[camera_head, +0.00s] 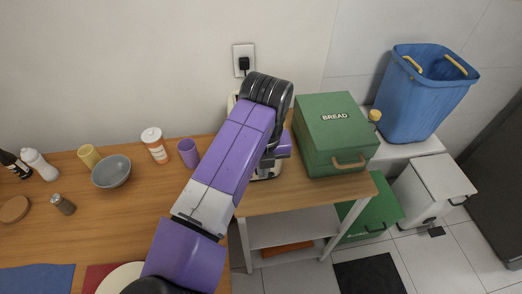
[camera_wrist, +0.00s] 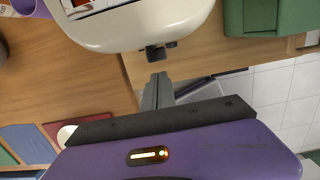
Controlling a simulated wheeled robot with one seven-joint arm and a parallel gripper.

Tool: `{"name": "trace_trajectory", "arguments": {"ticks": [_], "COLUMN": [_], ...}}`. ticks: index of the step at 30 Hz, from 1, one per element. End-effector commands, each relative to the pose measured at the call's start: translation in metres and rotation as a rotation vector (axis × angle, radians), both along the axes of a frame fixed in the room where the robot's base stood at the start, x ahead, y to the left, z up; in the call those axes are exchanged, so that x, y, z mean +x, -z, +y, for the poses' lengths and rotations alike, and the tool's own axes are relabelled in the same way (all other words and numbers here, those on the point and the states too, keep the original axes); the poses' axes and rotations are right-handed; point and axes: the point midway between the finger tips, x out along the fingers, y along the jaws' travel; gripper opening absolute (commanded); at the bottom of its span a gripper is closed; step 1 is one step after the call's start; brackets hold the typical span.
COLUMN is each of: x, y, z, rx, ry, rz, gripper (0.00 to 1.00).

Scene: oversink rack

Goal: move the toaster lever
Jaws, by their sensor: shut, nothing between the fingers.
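The cream toaster (camera_wrist: 130,32) is at the top of the wrist view, with an orange-brown shape inside its top opening. Two small dark knobs stick out from its near side; the larger lever knob (camera_wrist: 155,53) is left of a smaller one. My gripper (camera_wrist: 158,77) is shut and empty, its fingertips just below the larger knob in the picture; I cannot tell whether they touch it. In the head view the toaster (camera_head: 232,101) is mostly hidden behind my purple arm, and the fingertips are hidden too.
A green bread box (camera_head: 336,138) stands right of the toaster. A purple cup (camera_head: 188,152), a white bottle (camera_head: 155,145) and a grey bowl (camera_head: 111,171) stand to the left on the wooden counter (camera_head: 130,224). A blue bin (camera_head: 425,95) is at the far right.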

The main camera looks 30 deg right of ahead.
Motion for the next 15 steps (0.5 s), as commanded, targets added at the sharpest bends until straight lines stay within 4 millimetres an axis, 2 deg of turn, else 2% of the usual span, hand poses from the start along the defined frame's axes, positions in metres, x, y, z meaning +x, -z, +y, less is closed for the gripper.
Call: {"name": "trace_trajectory", "arguments": {"ticks": [11, 15], "x": [-0.004, -0.004], "y": [-0.002, -0.015], "z": [0.001, 0.001], "rx": [0.0, 0.0], "ry": [0.001, 0.001], "rz": [-0.001, -0.002], "gripper": [0.0, 0.0]}}
